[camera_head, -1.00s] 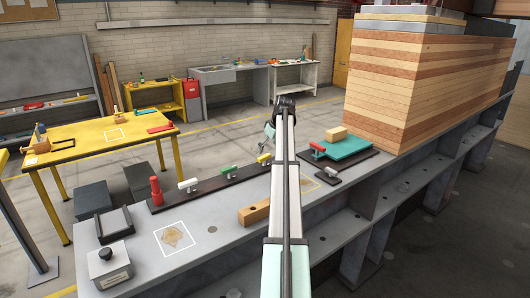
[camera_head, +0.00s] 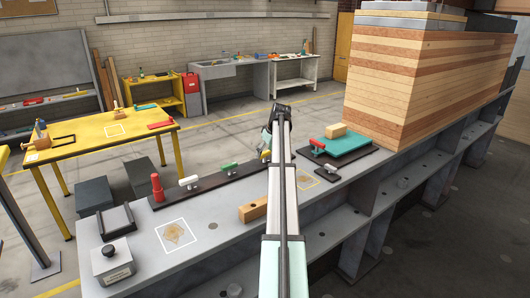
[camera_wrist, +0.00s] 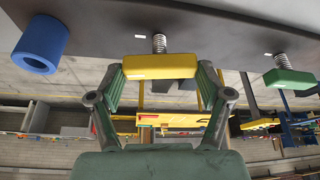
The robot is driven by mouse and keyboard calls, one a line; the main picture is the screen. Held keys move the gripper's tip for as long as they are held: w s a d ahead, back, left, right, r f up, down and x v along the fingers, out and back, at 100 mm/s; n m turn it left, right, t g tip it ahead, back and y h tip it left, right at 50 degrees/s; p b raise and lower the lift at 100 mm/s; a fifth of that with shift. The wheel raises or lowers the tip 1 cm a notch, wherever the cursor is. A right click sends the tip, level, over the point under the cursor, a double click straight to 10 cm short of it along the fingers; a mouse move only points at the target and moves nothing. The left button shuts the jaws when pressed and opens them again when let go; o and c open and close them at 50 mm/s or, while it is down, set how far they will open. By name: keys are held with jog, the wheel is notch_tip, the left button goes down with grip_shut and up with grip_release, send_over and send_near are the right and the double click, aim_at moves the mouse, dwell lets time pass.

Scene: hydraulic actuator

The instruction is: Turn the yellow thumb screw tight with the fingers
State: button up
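The yellow thumb screw (camera_wrist: 160,67) shows in the upper middle of the wrist view, a flat block head on a coiled, spring-like shaft (camera_wrist: 159,43) at the dark bar (camera_wrist: 100,28). My gripper (camera_wrist: 161,72) has one green-padded finger at each end of the head. The fingers are spread wide; contact with the head is unclear. In the head view my arm hides the yellow screw, and my gripper (camera_head: 266,142) is partly hidden over the bar's far end. A green thumb screw (camera_wrist: 290,82) stands to the right in the wrist view, and it shows in the head view (camera_head: 229,166).
A blue hollow cylinder (camera_wrist: 42,43) is at the left in the wrist view. In the head view, a white screw (camera_head: 188,182) and red cylinder (camera_head: 157,188) stand on the bar. A wooden block (camera_head: 252,211) and teal plate (camera_head: 340,147) are near my arm.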

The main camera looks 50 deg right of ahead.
jog(key=shift+a+f+m+b, duration=0.1)
jog(key=shift+f+m+b, duration=0.1)
jog(key=shift+m+b, duration=0.5)
jog(key=shift+r+m+h+b, duration=0.2)
jog(key=shift+m+h+b, duration=0.1)
jog(key=shift+m+h, duration=0.1)
jog(key=o, duration=1.1)
jog(key=v, duration=1.2)
jog(key=shift+w, duration=0.15)
